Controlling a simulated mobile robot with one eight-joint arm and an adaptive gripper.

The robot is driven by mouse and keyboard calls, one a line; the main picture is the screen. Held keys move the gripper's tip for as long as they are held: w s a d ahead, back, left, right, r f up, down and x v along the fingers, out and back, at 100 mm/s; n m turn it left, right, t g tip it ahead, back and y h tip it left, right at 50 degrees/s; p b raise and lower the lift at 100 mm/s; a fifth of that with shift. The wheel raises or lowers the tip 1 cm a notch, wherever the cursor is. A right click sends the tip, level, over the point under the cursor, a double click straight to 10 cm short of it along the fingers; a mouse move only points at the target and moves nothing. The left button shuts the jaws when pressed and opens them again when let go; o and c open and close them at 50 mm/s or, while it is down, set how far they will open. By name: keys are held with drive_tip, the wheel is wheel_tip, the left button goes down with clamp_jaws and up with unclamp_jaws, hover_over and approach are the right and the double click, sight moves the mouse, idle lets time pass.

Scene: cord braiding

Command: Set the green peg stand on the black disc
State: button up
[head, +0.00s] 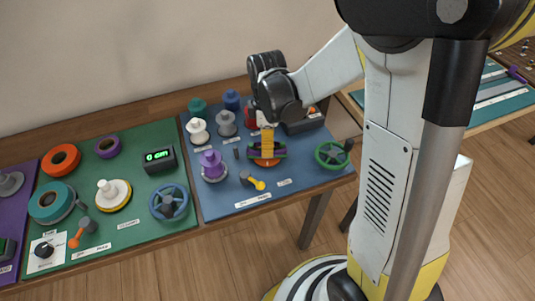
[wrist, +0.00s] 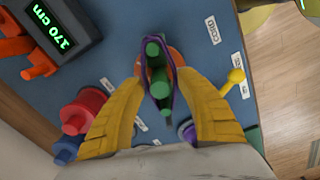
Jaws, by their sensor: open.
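The green peg stand (wrist: 158,76) shows in the wrist view as green pegs with a purple band looped around them, over an orange round piece. In the head view the stand (head: 279,152) is on the blue mat, partly hidden by my fingers. My gripper (wrist: 163,73) is open, one yellow finger on each side of the stand. In the head view my gripper (head: 267,147) points down at the stand. Whether the fingers touch it cannot be told. I cannot pick out a black disc with certainty; the area beneath the stand is largely covered.
A purple spool (head: 212,165), white spool (head: 198,132) and grey spool (head: 226,124) stand left of my gripper. A yellow-ended lever (head: 254,183) lies in front. A green handwheel (head: 332,155) is to the right. A dark display box (wrist: 58,35) shows in the wrist view.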

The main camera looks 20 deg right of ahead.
clamp_jaws()
drive_tip(key=shift+r+p, duration=2.7)
drive_tip(key=shift+r, duration=0.85)
